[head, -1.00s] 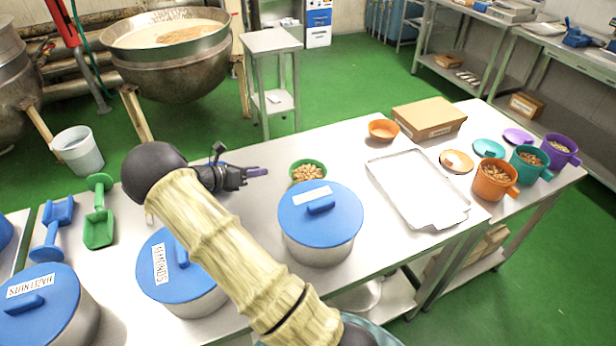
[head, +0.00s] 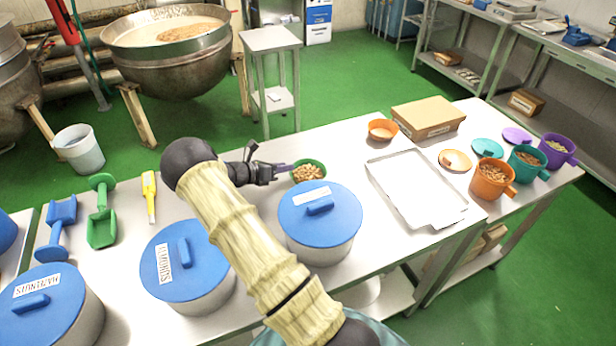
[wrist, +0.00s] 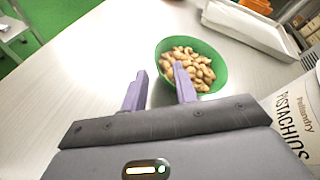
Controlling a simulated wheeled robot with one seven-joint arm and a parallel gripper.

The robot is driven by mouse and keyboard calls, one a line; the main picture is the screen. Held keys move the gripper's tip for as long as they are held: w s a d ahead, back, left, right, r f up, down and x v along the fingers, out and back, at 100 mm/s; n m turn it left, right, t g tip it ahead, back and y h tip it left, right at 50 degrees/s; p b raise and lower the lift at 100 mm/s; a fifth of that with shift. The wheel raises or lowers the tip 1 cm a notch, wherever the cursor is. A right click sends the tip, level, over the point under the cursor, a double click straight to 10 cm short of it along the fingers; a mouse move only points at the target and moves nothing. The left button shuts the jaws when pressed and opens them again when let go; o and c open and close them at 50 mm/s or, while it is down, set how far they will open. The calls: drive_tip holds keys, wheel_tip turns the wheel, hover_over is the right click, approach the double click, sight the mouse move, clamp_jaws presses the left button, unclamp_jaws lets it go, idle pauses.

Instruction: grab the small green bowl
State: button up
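The small green bowl (head: 322,164) stands on the steel table, filled with pale brown nuts (head: 307,173). In the wrist view the green bowl (wrist: 217,82) is ahead and right of centre. My gripper (head: 289,168) is at the bowl's left side in the head view. In the wrist view my gripper (wrist: 161,78) has its two purple fingers apart with nothing held. The right finger overlaps the bowl and nuts, and the left finger is outside the rim to the left. I cannot tell whether a finger touches the bowl.
A blue-lidded pot (head: 320,215) stands close in front of the bowl; its pistachio label (wrist: 295,115) shows in the wrist view. Another blue-lidded pot (head: 180,262) is left of my arm. A metal tray (head: 415,190) and an orange bowl (head: 382,130) are to the right.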

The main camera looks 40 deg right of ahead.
sight(308, 176)
drive_tip(key=x, duration=0.2)
drive_tip(key=p+x, duration=0.1)
drive_tip(key=x, duration=0.2)
drive_tip(key=shift+w, duration=0.25)
drive_tip(key=shift+a, duration=0.1)
clamp_jaws()
